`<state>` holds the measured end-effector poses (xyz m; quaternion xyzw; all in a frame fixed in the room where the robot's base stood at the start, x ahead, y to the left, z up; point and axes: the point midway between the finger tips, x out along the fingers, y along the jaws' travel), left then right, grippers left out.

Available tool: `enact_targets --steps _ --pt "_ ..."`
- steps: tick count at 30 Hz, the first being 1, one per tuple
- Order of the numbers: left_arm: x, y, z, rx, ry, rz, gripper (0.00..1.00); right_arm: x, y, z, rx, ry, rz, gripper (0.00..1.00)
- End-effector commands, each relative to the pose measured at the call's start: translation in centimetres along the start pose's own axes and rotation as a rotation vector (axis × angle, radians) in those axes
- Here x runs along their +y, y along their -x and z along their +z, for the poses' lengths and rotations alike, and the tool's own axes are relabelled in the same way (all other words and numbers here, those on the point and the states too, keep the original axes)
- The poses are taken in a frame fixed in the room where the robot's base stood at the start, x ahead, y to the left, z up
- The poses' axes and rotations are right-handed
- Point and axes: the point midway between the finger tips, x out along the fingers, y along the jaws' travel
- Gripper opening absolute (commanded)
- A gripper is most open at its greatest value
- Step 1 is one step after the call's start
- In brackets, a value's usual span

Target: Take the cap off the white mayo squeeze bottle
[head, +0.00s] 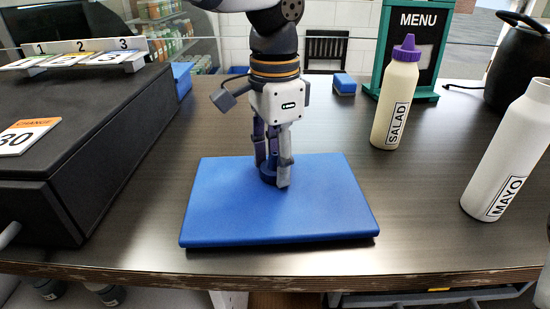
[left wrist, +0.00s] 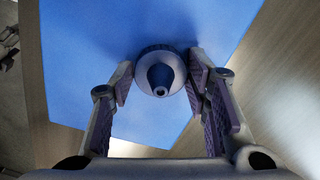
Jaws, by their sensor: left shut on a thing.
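The white mayo squeeze bottle (head: 508,152) stands on the counter at the far right in the head view, its top open with no cap on it. My left gripper (head: 273,177) points straight down over the blue board (head: 325,212). It is shut on a dark blue nozzle cap (head: 267,176), which is at or just above the board's surface. In the left wrist view the cap (left wrist: 160,72) sits between the two finger pads, nozzle towards the camera. Whether its base touches the board is hard to tell. My right gripper is out of view.
A cream salad bottle (head: 393,105) with a purple cap stands right of the board, before a green-framed menu sign (head: 428,35). A black box (head: 75,130) fills the left side. Counter between board and bottles is clear.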

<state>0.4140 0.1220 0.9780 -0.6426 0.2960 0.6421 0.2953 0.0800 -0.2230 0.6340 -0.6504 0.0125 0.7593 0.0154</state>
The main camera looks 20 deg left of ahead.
Motion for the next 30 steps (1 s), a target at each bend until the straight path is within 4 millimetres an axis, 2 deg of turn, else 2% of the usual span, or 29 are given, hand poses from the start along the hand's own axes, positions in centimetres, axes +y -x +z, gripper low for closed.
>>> enact_targets --steps 3,4,6,17,20,27,30 --pt "0.0 -0.3 0.0 0.000 0.000 -0.001 0.10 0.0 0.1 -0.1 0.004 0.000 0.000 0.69" --pt "0.0 -0.3 0.0 0.000 0.000 -0.001 0.47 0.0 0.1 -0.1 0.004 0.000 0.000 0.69" --pt "0.0 -0.3 0.0 0.000 0.000 0.000 0.63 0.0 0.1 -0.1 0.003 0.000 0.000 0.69" --pt "0.0 0.2 0.0 0.000 0.000 0.001 0.63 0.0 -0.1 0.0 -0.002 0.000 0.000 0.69" --pt "-0.1 2.3 -0.1 0.004 0.001 -0.003 0.63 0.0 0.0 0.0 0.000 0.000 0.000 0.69" --pt "-0.1 8.7 -0.1 0.002 0.001 -0.001 0.63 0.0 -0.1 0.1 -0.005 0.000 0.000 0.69" --pt "-0.1 10.5 -0.1 0.000 0.001 0.001 0.63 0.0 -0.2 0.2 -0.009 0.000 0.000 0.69"
